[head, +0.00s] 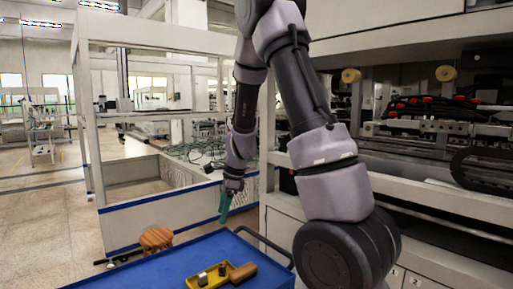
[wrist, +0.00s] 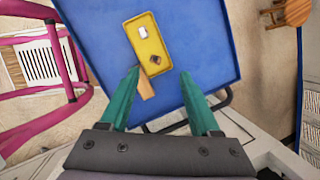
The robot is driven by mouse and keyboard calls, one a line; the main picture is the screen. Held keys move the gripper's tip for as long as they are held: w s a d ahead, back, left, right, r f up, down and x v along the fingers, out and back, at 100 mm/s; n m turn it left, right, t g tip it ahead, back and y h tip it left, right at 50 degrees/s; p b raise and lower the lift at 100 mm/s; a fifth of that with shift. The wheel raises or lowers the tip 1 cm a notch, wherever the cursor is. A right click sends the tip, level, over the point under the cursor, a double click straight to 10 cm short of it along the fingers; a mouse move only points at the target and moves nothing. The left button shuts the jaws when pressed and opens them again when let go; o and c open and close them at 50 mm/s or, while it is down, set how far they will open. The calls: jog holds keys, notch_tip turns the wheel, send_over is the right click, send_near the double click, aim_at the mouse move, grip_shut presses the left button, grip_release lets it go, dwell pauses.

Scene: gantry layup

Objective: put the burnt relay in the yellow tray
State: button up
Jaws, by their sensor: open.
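The yellow tray (head: 213,277) lies on a blue tabletop; it also shows in the wrist view (wrist: 148,47). Two small blocks are inside it: a silver-white one (wrist: 143,31) and a dark brownish one (wrist: 155,60). The dark one may be the burnt relay, but I cannot tell for sure. A brown wooden block (head: 243,273) lies beside the tray; in the wrist view (wrist: 147,89) my left finger partly hides it. My gripper (wrist: 160,73) is open and empty, with teal fingers pointing toward the tabletop. In the head view (head: 225,203) it hangs above and beyond the tray.
The blue tabletop (head: 170,264) has free room around the tray and a dark rail at its edge. A round wooden stool (head: 156,238) stands behind it. A pink tubular frame (wrist: 70,50) is left in the wrist view. Large white machinery stands at the right.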

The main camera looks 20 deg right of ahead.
jog(key=s+r+n+t+y, duration=0.1)
jog(key=s+r+n, duration=0.3)
jog(key=r, duration=0.4)
jog(key=s+r+n+t, duration=0.1)
jog(key=s+r+n, duration=0.2)
jog(key=r, duration=0.5)
jog(key=s+d+r+n+t+h, duration=0.1)
jog(key=s+d+r+n+t, duration=0.2)
jog(key=s+r+n, duration=0.5)
jog(key=shift+s+d+r+n+h, duration=0.4)
jog(key=shift+s+r, duration=0.65)
jog(key=shift+s, duration=1.85)
